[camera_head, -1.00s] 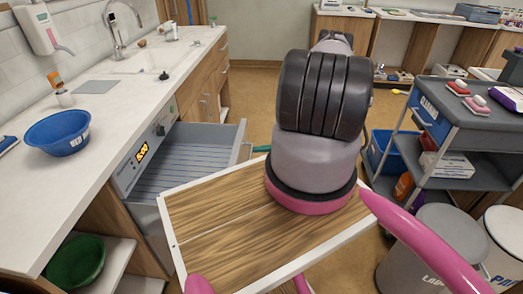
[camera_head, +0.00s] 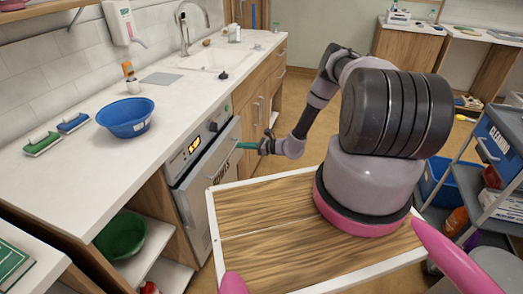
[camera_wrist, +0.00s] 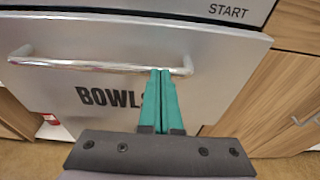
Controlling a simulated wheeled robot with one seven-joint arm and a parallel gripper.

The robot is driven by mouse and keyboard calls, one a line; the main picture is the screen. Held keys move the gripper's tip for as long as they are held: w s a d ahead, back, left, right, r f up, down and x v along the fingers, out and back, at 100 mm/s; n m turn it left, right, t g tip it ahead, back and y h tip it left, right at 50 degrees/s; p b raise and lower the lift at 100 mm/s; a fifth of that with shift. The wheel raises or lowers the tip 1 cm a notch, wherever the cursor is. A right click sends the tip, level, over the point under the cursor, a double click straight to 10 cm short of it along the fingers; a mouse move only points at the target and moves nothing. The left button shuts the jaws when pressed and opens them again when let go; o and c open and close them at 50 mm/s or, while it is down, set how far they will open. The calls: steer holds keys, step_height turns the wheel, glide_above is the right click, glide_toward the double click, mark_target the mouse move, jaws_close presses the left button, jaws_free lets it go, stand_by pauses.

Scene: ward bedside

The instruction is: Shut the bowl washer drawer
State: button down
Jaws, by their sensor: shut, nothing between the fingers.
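The bowl washer drawer (camera_head: 212,168) has a grey front that sits close up under its control panel (camera_head: 194,146) with the lit display. Its inside is hidden. I cannot tell whether a thin gap is left at its top edge. In the wrist view the drawer front (camera_wrist: 60,90) reads BOWLS, partly covered, with a bar handle (camera_wrist: 95,66) across it. My gripper (camera_head: 241,146) has its teal fingers shut together and empty, pointing at the drawer front. In the wrist view the fingertips (camera_wrist: 160,72) overlap the handle's right part; contact is unclear.
The counter (camera_head: 180,115) above holds a blue bowl (camera_head: 126,117) and brushes. An open shelf (camera_head: 140,255) with a green bowl (camera_head: 121,235) is left of the washer. A grey trolley (camera_head: 505,140) stands at right. Floor beyond my arm is clear.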

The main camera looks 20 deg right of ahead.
mark_target(227, 143)
steer(key=x, duration=0.3)
steer(key=r+x, duration=0.1)
steer(key=shift+w+a+f, duration=0.1)
steer(key=shift+w+a, duration=0.05)
steer(key=shift+a, duration=0.2)
steer(key=shift+w+a, duration=0.1)
steer(key=shift+a, duration=0.15)
